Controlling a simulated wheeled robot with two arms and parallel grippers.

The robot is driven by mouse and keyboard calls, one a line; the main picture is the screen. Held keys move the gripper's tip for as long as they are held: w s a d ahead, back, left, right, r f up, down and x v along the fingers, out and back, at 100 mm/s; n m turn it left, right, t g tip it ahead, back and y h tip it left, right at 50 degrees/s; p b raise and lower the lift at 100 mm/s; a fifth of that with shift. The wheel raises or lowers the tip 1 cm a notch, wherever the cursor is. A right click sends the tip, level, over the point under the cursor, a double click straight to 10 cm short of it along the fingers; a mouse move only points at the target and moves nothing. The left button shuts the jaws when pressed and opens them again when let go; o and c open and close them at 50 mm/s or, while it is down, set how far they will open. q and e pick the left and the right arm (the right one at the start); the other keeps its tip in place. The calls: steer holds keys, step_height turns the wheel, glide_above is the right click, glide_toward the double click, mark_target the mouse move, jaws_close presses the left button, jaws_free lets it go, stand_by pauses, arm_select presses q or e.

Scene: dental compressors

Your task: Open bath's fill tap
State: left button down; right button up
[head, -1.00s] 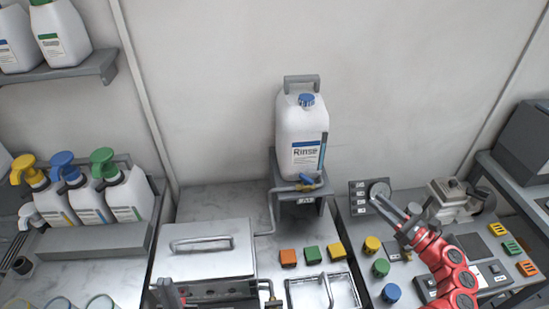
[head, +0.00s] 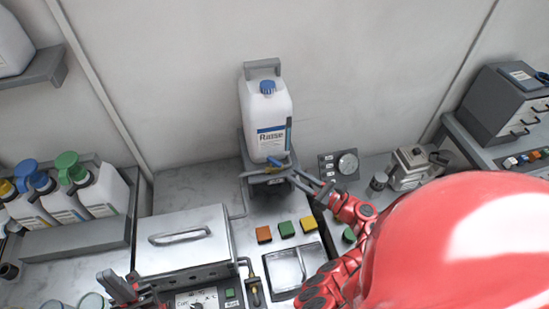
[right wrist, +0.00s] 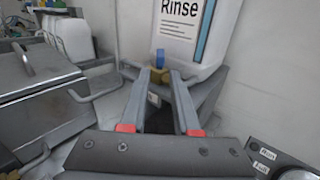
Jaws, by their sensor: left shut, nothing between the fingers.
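The tap with a blue handle (head: 277,161) and brass body sits under the white Rinse jug (head: 262,112). In the right wrist view its blue handle (right wrist: 160,57) stands upright above the brass body (right wrist: 159,75). A pipe runs from it toward the lidded metal bath (head: 187,238). My right gripper (head: 291,170) is open, its fingertips close around or just short of the brass body; I cannot tell if they touch. In the right wrist view the open fingers (right wrist: 160,80) point at the tap. My left gripper (head: 119,277) is shut and empty, left of the bath's front.
A grey stand (head: 250,147) holds the jug. Orange, green and yellow blocks (head: 287,229) lie right of the bath, beside a metal-framed tray (head: 293,265). A gauge panel (head: 338,165) stands right of the tap.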

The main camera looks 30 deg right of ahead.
mark_target(281, 166)
steer(key=p+x, duration=0.2)
steer(key=x, duration=0.6)
steer(key=shift+r+p, duration=0.15)
steer(key=shift+p, duration=0.2)
steer(key=shift+w+a, duration=0.2)
steer(key=shift+w, duration=0.2)
jaws_close()
